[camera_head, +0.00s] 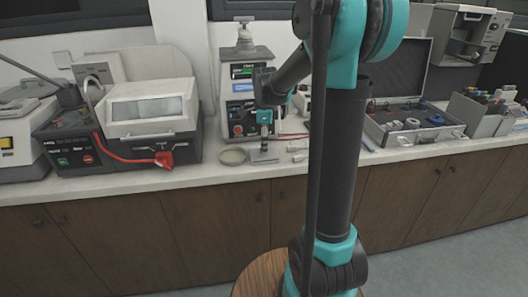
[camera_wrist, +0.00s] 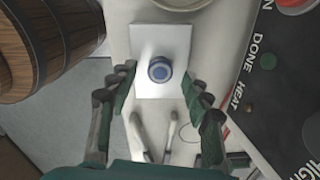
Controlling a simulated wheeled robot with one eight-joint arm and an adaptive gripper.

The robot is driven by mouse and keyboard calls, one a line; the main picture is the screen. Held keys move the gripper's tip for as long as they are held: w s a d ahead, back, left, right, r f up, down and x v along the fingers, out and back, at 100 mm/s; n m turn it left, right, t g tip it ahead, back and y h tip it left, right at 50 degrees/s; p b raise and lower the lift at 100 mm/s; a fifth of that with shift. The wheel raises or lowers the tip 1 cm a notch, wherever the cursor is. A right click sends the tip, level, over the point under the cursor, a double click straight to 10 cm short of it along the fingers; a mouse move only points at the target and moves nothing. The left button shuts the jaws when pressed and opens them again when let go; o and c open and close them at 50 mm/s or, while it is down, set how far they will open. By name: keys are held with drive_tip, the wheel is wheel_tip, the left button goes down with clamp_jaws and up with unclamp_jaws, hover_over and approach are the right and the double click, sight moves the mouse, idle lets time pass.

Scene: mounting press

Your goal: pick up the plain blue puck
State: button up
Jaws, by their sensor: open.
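A round blue puck (camera_wrist: 160,69) with a pale ring and a darker centre on its top shows in the wrist view. It rests on a white square plate (camera_wrist: 172,35), which also shows on the bench in the head view (camera_head: 264,159). My gripper (camera_wrist: 157,78) is open, with one finger left and one right of the puck in the picture and visible gaps to it. In the head view my gripper (camera_head: 264,128) points down above the plate. I cannot make out the puck clearly there.
The mounting press (camera_head: 238,98) stands just behind the plate. A shallow round dish (camera_head: 233,157) lies left of it, and small pale tools (camera_wrist: 172,125) lie beside it. A machine with a red handle (camera_head: 130,120) is left; an open case (camera_head: 405,125) is right.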

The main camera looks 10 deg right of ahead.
drive_tip(key=shift+f, duration=0.4)
clamp_jaws()
drive_tip(key=shift+r, duration=0.15)
